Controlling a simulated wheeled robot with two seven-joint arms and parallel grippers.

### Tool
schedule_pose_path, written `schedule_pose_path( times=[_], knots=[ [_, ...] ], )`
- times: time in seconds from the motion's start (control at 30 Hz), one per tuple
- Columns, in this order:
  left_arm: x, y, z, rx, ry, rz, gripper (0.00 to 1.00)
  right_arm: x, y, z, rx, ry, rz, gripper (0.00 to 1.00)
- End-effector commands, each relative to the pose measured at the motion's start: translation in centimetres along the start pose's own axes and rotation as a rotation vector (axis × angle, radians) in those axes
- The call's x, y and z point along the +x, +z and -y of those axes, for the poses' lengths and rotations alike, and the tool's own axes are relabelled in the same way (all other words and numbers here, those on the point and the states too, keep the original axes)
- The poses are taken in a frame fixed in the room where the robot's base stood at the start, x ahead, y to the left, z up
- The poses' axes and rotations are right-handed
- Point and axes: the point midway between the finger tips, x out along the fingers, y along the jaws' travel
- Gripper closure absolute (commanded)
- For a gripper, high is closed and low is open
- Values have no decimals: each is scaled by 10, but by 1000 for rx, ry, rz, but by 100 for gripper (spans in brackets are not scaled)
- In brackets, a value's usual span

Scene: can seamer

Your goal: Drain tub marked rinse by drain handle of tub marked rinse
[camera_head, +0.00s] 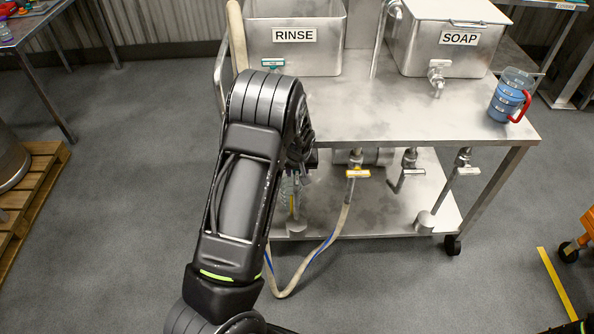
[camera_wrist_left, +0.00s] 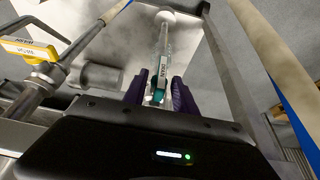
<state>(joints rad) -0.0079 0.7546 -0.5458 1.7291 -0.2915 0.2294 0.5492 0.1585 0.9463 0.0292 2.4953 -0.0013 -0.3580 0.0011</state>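The tub marked RINSE (camera_head: 325,55) stands at the back left of the steel bench, with a small teal handle (camera_head: 272,63) on its front. My left arm covers the area below that tub in the head view, so my left gripper is hidden there. In the left wrist view my left gripper (camera_wrist_left: 159,92) has two purple fingers, one on each side of a teal drain handle (camera_wrist_left: 157,97) with a white label. The fingers look apart, with narrow gaps beside the handle; any contact is unclear.
A yellow-tagged valve (camera_head: 357,173) with a hose (camera_head: 325,250) hangs under the bench (camera_head: 420,120); its yellow tag (camera_wrist_left: 28,50) is left in the wrist view. More drain pipes hang to its right. The SOAP tub (camera_head: 425,50) and a blue jug (camera_head: 507,100) stand on top.

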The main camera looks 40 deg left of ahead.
Motion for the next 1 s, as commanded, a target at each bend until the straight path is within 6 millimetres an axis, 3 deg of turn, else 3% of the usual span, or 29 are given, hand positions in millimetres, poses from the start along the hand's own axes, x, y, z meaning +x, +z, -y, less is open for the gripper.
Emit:
schedule_pose_path(
  times=[0.27, 0.7, 1.0],
  knots=[
    [2, 0, 0, 0, 1, 0, 67, 0, 0, 0, 0, 0, 0, 64],
    [2, 0, 0, 0, 1, 0, 100, 0, 0, 0, 0, 0, 0, 64],
    [2, 0, 0, 0, 1, 0, 100, 0, 0, 0, 0, 0, 0, 64]
  ],
)
